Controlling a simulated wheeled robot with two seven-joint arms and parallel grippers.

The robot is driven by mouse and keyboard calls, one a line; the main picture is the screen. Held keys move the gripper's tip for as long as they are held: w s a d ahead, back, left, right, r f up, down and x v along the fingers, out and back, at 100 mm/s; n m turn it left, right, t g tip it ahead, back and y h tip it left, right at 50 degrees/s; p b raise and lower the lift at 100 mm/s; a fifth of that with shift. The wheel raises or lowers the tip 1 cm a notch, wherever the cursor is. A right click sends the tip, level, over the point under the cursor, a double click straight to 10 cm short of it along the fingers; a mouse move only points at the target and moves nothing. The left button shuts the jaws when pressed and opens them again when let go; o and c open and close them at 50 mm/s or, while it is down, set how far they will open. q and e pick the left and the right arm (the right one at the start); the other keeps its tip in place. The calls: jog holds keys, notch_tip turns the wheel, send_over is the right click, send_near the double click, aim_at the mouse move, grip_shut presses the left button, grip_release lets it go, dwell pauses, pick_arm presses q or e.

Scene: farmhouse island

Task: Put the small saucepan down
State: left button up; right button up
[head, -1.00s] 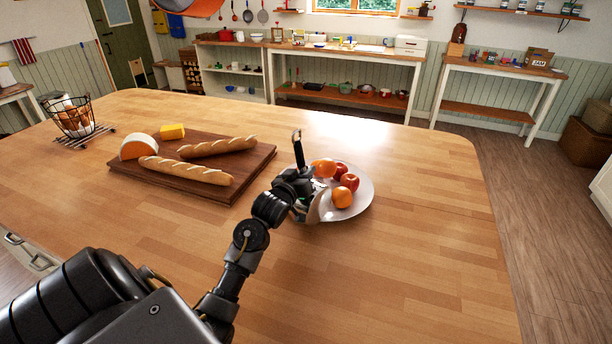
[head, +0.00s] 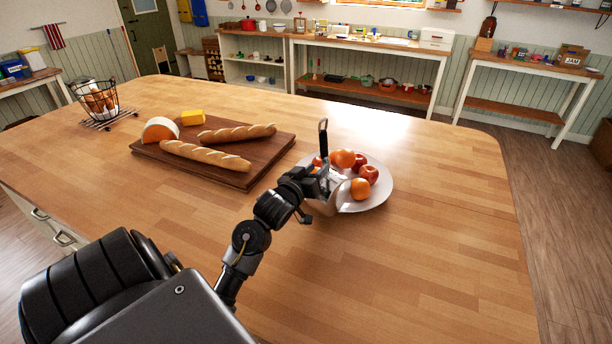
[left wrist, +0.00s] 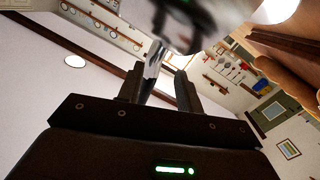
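The small saucepan shows in the head view as a black upright handle with a loop at its end (head: 323,140) and a pale metallic body (head: 322,205), partly hidden by my gripper. My left gripper (head: 318,183) is shut on its handle, in front of the fruit plate (head: 378,197). In the left wrist view, the fingers (left wrist: 160,88) have the shiny handle between them, and a blurred metallic body (left wrist: 190,22) fills the top. The pan looks tilted; whether it touches the plate or table I cannot tell. My right gripper is out of view.
Apples and oranges (head: 360,188) lie on the plate. A dark cutting board (head: 225,174) holds bread and cheese at the left. A wire egg basket (head: 95,100) stands at the far left. The wooden island top (head: 420,270) is clear to the right and in front.

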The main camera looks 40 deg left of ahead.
pick_arm(q)
jog(key=v, duration=0.6)
jog(key=shift+s+b, duration=0.2)
jog(key=shift+b, duration=0.25)
